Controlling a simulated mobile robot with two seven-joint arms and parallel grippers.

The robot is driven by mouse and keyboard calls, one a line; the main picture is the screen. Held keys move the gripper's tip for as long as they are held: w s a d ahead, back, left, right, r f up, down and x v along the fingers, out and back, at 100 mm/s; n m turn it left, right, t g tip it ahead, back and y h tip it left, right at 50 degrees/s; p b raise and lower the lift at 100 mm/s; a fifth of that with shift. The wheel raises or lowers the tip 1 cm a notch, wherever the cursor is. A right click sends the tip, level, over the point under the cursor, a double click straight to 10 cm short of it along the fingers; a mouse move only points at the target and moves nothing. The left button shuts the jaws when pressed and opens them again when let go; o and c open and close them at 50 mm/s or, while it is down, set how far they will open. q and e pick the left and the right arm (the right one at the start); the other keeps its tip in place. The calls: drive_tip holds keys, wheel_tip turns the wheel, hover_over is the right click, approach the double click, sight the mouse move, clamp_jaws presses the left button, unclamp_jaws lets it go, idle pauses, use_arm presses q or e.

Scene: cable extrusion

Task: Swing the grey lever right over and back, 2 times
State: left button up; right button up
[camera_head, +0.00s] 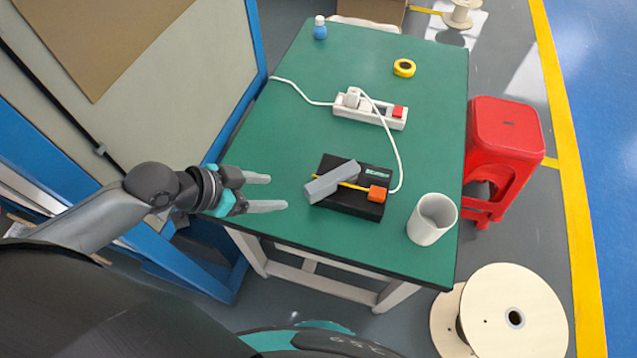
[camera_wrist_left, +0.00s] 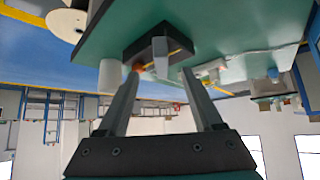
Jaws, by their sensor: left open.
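The grey lever (camera_head: 332,182) is a blocky bar on a black box (camera_head: 353,203) on the green table. In the head view it slants from lower left to upper right over the box's left part. A yellow strip and an orange block (camera_head: 377,194) show beside it. My left gripper (camera_head: 278,192) is open and empty at the table's left front edge, left of the lever and apart from it. In the left wrist view the box (camera_wrist_left: 157,47) and lever (camera_wrist_left: 161,66) show between and beyond the open fingers (camera_wrist_left: 158,95). My right gripper is not in view.
A white power strip (camera_head: 370,110) with a cable lies behind the box. A white cup (camera_head: 432,219) stands at the right front. Yellow tape (camera_head: 404,68) and a blue bottle (camera_head: 320,30) are farther back. A red stool (camera_head: 505,135) stands right of the table.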

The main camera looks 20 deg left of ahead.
sight(309, 189)
use_arm(q)
drive_tip(key=b+x, duration=0.1)
drive_tip(key=x, duration=0.4)
drive_tip(key=b+x, duration=0.1)
drive_tip(key=x, duration=0.3)
drive_tip(key=b+x, duration=0.1)
drive_tip(key=x, duration=0.4)
drive_tip(key=shift+w+d+r, duration=0.15)
drive_tip(key=shift+w+d, duration=0.35)
drive_tip(key=shift+c, duration=0.4)
clamp_jaws()
idle(0.5)
